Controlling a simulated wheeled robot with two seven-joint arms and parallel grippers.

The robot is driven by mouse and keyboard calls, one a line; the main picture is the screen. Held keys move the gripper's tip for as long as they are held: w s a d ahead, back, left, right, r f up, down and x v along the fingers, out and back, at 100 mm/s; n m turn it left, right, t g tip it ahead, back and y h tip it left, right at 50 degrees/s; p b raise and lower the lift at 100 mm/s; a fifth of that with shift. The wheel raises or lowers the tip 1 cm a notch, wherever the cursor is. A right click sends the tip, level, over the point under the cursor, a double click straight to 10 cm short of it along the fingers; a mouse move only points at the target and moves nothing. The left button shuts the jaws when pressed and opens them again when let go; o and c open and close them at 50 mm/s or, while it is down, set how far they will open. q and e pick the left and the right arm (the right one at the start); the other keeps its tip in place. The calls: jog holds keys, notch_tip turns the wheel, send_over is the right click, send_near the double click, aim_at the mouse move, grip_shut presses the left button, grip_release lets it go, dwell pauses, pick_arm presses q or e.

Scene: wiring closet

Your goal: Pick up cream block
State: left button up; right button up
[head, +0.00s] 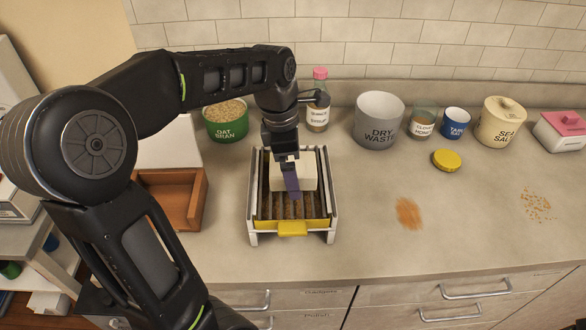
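The cream block (309,174) sits in the far part of a metal-framed tray (331,206) with a yellow front edge, on the counter. The gap between the fingers cannot be made out. My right gripper is not in view.
A brown wooden box (193,212) stands left of the tray. Behind are a green oat bran tub (226,122), a pink-capped bottle (318,105), a grey dry waste bin (378,120) and other containers. A yellow lid (447,160) and brown spills lie right. The front right counter is otherwise clear.

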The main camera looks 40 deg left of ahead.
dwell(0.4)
pick_arm(q)
jog(key=c, duration=1.8)
jog(key=shift+r, duration=0.15)
notch_tip(320, 180, up, 10)
jog(key=shift+f, duration=0.1)
